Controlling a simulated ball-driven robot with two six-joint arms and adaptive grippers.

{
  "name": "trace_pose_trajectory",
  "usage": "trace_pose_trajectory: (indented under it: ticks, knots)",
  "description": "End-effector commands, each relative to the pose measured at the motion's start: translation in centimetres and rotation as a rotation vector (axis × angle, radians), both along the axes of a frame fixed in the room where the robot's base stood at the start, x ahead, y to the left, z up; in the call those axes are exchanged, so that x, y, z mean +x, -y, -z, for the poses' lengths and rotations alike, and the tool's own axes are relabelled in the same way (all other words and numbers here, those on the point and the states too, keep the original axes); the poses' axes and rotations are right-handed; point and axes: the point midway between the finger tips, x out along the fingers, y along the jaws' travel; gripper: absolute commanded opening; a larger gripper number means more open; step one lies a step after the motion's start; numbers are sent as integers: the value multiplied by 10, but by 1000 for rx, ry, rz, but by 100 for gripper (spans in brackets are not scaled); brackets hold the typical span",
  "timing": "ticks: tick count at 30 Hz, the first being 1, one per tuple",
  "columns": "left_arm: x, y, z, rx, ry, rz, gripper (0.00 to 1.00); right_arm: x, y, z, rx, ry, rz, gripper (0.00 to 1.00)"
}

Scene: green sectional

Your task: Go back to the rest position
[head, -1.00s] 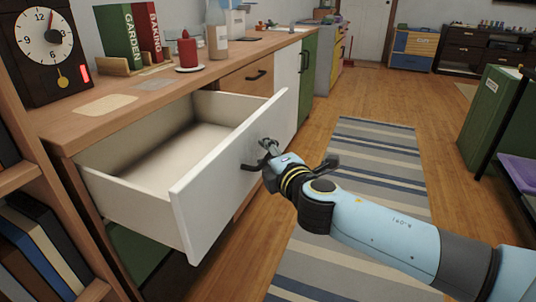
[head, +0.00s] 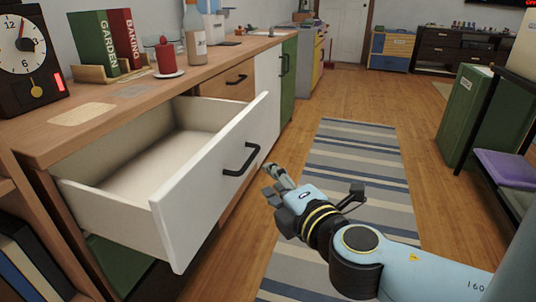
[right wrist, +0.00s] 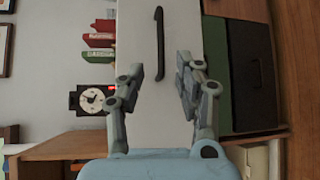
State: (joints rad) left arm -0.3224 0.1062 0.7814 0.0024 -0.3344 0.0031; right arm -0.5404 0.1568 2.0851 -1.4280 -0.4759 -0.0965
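My right gripper (head: 275,180) is in front of the open white drawer, to the right of its dark handle (head: 240,159) and apart from it. In the right wrist view my right gripper (right wrist: 160,75) has its two fingers spread, with nothing between them. The handle (right wrist: 159,45) shows beyond the fingertips on the white drawer front (right wrist: 150,115). The drawer (head: 210,180) is pulled out and its visible inside is empty. My left gripper is in neither view.
A wooden counter (head: 130,98) holds a clock (head: 25,55), books (head: 105,42), a red candle (head: 165,56) and a bottle (head: 195,35). A striped rug (head: 350,145) lies on the floor. A green cabinet (head: 475,105) and a purple-seated piece (head: 508,168) stand at the right.

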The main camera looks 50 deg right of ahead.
Motion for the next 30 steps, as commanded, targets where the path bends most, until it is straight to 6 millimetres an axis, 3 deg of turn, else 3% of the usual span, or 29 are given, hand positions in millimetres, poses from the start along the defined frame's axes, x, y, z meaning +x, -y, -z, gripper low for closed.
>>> trace_pose_trajectory:
  ticks: [16, 20, 23, 26, 30]
  knots:
    - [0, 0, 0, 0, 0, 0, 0, 0, 0, 0, 0, 1, 0, 34]
    - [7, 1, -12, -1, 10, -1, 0, 10, 0, -21, 3, 30, 3, 34]
    - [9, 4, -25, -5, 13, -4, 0, 11, 6, 18, 65, -51, 32, 34]
    - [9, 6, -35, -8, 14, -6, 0, -3, 9, 86, 205, -179, 77, 34]
    - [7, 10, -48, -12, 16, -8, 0, -52, 6, 190, 458, -374, 189, 34]
